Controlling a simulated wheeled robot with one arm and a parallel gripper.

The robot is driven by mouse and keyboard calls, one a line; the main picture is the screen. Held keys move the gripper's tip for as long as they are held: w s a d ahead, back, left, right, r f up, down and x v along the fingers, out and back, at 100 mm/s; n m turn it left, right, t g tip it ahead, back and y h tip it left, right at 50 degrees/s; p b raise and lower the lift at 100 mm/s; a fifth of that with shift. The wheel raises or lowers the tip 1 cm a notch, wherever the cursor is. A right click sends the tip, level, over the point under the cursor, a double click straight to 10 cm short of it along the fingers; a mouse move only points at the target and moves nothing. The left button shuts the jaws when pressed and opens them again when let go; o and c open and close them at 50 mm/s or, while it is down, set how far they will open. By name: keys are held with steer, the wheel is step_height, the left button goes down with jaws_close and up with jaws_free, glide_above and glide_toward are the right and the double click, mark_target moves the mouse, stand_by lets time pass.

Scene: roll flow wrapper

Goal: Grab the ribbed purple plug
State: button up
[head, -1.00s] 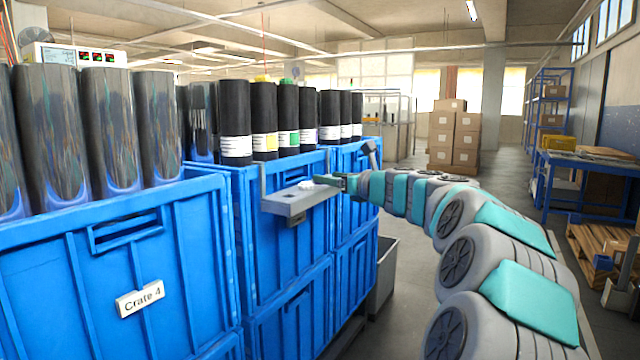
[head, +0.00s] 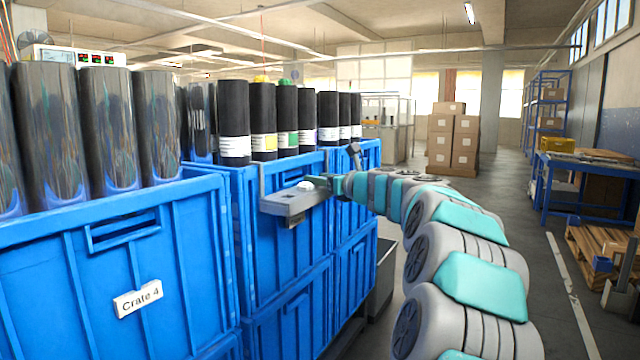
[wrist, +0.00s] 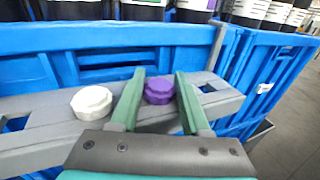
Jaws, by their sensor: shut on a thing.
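The ribbed purple plug (wrist: 159,91) sits at the grey shelf (wrist: 50,130) hung on the blue crate. My gripper (wrist: 159,76) has its two green fingers on either side of the plug and is shut on it. Whether the plug is clear of the shelf cannot be told. A white ribbed plug (wrist: 92,102) stands on the shelf to the left, apart from the fingers. In the head view my gripper (head: 325,183) is at the shelf (head: 290,203), with the white plug (head: 305,186) showing and the purple plug not made out.
Blue crates (head: 285,230) with dark rolls (head: 235,120) standing in them line the left. A crate labelled Crate 4 (head: 138,298) is nearest. A grey post (wrist: 218,45) rises by the shelf in the wrist view. The floor to the right (head: 550,320) is mostly open.

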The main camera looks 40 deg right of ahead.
jaws_close()
steer(key=shift+r, duration=0.1)
